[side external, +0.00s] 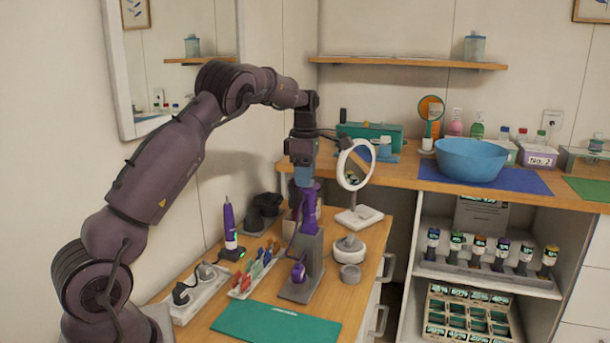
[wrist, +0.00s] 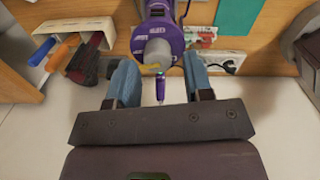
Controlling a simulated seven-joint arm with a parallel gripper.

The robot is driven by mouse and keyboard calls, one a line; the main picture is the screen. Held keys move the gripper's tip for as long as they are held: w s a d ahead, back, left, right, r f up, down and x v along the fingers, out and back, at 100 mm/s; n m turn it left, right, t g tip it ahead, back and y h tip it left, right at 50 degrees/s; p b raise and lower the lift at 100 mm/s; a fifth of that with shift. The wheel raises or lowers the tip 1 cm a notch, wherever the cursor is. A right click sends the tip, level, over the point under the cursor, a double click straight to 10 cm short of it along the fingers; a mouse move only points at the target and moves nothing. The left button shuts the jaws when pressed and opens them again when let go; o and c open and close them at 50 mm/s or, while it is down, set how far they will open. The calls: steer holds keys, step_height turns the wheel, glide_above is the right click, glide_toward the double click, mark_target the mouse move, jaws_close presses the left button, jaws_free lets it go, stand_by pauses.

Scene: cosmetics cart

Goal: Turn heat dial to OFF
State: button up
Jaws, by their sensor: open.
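A purple appliance (side external: 309,208), which looks like a hair dryer, stands in a grey stand (side external: 312,252) on the wooden cart. In the wrist view its purple body with pale markings (wrist: 152,48) shows a rounded end with a yellow mark and a small grey tip. I cannot tell which part is the heat dial, nor read its setting. My gripper (side external: 304,184) is above the appliance in the side view, pointing down. In the wrist view the blue fingers of my gripper (wrist: 161,72) are apart, with the appliance's end between or just beyond them. Contact is unclear.
A purple wand (side external: 230,224) stands at left near a power strip (side external: 200,292). A rack of coloured clips (side external: 254,272) is close to the stand. A round mirror (side external: 356,165) stands at right. A green mat (side external: 276,324) covers clear room in front.

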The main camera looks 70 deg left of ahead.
steer(key=shift+f, duration=0.1)
jaws_close()
steer(key=shift+m, duration=0.3)
steer(key=m, duration=0.4)
steer(key=shift+w+a+m, duration=0.2)
steer(key=shift+a+m, duration=0.05)
steer(key=shift+m, duration=0.05)
steer(key=m, duration=0.4)
steer(key=shift+w+m, duration=0.2)
steer(key=shift+m, duration=0.1)
steer(key=m, duration=0.5)
steer(key=shift+w, duration=0.3)
steer(key=shift+w+d+m, duration=0.1)
steer(key=shift+w+m, duration=0.05)
steer(key=shift+m, duration=2.35)
